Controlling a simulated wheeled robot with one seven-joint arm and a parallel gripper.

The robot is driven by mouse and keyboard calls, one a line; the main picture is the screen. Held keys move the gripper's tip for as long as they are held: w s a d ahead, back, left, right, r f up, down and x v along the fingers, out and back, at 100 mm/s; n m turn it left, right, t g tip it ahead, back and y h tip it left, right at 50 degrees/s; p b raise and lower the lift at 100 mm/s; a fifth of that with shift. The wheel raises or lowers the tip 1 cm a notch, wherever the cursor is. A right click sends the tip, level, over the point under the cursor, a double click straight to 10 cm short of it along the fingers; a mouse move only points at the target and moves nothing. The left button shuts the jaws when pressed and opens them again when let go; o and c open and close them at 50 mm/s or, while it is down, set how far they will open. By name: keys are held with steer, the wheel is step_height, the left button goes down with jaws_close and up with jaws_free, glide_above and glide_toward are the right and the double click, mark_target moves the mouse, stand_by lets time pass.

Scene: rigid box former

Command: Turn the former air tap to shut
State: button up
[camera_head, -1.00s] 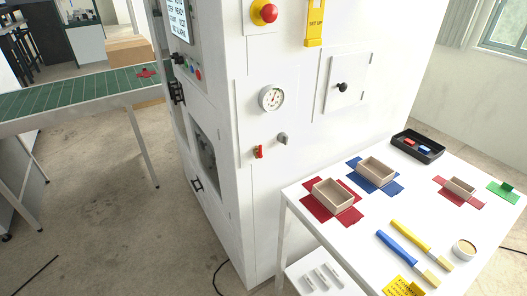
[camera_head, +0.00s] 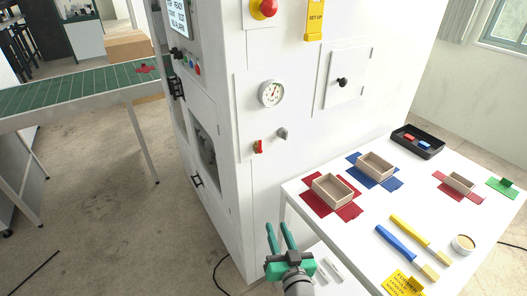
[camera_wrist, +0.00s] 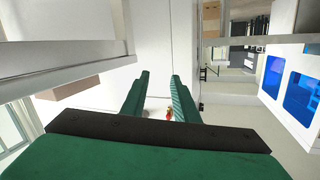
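The small red tap (camera_head: 258,146) is on the white front of the former, below and left of the round pressure gauge (camera_head: 271,93). Its red handle looks roughly upright, but it is too small to tell its exact setting. A grey knob (camera_head: 282,134) is just to its right. My gripper (camera_head: 278,226) has green fingers, spread apart and empty, below the tap and apart from it. In the wrist view the open fingers (camera_wrist: 160,76) show with a small red thing (camera_wrist: 169,114) beyond and between them; it may be the tap.
The white table (camera_head: 345,245) at right holds box trays on red and blue blanks, a black tray (camera_head: 418,142) and brushes. Its near left corner is close to my gripper. A green conveyor (camera_head: 80,88) is at left. The floor before the former is open.

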steer(key=w+d+r+n+y, duration=0.1)
steer(key=w+r+n+y, duration=0.1)
steer(key=w+r, duration=0.5)
steer(key=n+y, duration=0.4)
glide_toward(261, 143)
steer(key=x, duration=0.8)
steer(key=shift+w+a, duration=0.1)
steer(key=shift+a, duration=0.05)
jaws_close()
